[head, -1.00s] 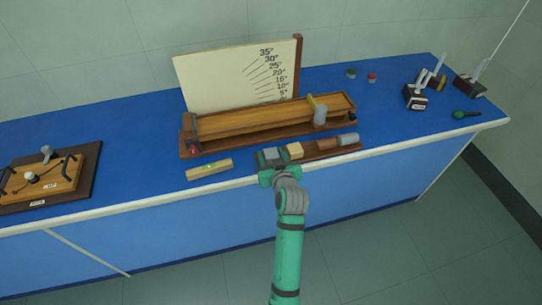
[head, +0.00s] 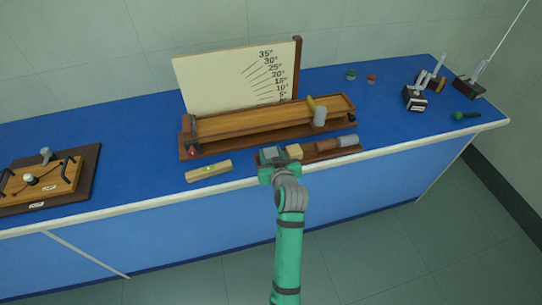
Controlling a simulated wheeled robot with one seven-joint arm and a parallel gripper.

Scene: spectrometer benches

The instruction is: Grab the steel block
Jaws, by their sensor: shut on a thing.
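The steel block (head: 272,152) is a small grey block at the left end of a low wooden tray (head: 310,157) near the bench's front edge. My green gripper (head: 272,160) is over that end of the tray, shut on the steel block. The fingers hide part of the block, and I cannot tell whether it is clear of the tray.
The tray also holds a pale wood block (head: 294,151), a brown block (head: 327,145) and a lighter grey block (head: 348,141). Behind stands a wooden ramp (head: 265,122) with an angle board (head: 235,78). A spirit level (head: 208,171) lies left.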

